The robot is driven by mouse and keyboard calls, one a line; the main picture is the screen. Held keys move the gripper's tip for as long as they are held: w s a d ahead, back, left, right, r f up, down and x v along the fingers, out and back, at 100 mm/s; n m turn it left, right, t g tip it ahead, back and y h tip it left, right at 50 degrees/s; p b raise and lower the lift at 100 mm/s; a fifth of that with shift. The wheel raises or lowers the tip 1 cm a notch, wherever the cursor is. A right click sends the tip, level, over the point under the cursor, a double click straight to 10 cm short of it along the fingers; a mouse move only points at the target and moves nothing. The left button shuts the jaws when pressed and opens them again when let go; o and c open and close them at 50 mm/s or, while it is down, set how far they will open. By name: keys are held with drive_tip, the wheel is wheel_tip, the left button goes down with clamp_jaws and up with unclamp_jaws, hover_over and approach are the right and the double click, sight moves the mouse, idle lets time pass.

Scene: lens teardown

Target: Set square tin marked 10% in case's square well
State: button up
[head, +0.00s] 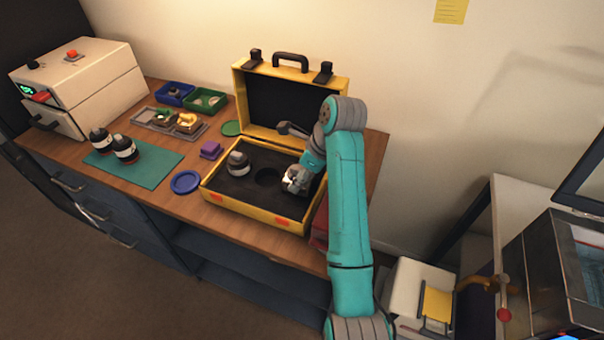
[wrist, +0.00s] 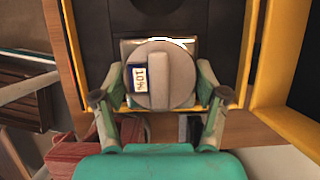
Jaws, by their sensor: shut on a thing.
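The tin (wrist: 185,75) is in my gripper (wrist: 162,86), seen from above in the wrist view. It has a round grey lid with a raised bar, a shiny squarish body below and a white-and-blue label that appears to read 10%, turned sideways. The fingers hold it from both sides. In the head view my gripper (head: 296,181) is at the right part of the open yellow case (head: 250,214), over the dark foam. The case wall also shows in the wrist view (wrist: 250,45). The square well is not visible; I cannot tell whether the tin is in it.
A grey-and-black lens part (head: 238,163) sits in the case's left side, beside an empty round well (head: 267,177). The raised lid (head: 240,105) stands behind. A blue dish (head: 185,182), purple block (head: 210,150) and teal mat (head: 155,168) lie left. A red object (head: 320,232) is at right.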

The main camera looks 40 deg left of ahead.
drive_tip(key=shift+f, duration=1.3)
idle(0.4)
drive_tip(key=o, duration=1.2)
